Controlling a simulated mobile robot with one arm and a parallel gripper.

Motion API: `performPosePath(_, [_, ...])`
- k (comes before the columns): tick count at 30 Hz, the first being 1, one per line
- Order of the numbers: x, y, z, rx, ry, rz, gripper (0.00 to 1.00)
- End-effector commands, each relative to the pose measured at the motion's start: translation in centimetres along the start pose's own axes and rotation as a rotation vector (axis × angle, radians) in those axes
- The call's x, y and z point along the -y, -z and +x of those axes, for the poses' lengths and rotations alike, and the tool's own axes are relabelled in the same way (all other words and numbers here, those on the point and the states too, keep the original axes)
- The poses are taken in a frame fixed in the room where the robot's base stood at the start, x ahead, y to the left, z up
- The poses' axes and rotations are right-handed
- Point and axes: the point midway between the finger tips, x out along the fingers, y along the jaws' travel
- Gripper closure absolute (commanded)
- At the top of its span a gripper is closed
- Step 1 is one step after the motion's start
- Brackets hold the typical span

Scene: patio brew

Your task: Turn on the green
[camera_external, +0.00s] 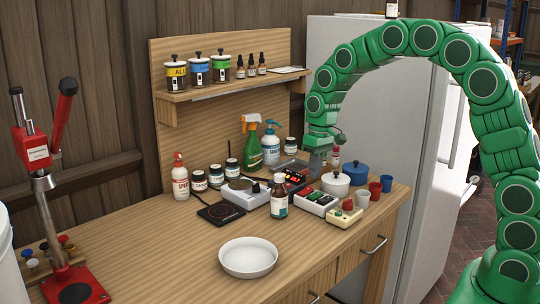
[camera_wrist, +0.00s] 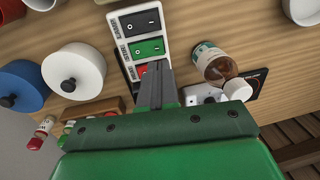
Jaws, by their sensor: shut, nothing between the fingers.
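A white switch box (camera_wrist: 127,22) holds a row of rocker switches marked O and I: a black one (camera_wrist: 142,22), a green one (camera_wrist: 147,47) and a red one (camera_wrist: 139,70) partly hidden by my fingers. I cannot tell which way the green switch is tipped. The box also stands on the bench in the external view (camera_external: 316,203). My gripper (camera_wrist: 156,68) is shut and empty. In the wrist view its tips overlap the red switch, just below the green one; contact cannot be told. In the external view my gripper (camera_external: 318,172) is above and behind the box.
A brown bottle (camera_external: 278,198) stands left of the box. A white pot (camera_external: 335,184), a blue pot (camera_external: 355,174) and cups stand to its right. A beige box with a red button (camera_external: 345,215) is in front. A white bowl (camera_external: 248,257) lies on the clearer front bench.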

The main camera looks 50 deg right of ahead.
Motion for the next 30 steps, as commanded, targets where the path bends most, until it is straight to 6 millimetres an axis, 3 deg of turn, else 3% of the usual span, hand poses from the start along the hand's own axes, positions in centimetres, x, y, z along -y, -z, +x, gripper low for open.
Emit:
performPosePath(6, [0.0, -0.2, 3.6, 0.006, 0.0, 0.0, 1.0])
performPosePath(12, [0.0, -0.2, 5.5, 0.007, 0.0, 0.0, 1.0])
performPosePath(30, [0.2, -0.1, 6.6, 0.003, 0.0, -0.001, 1.0])
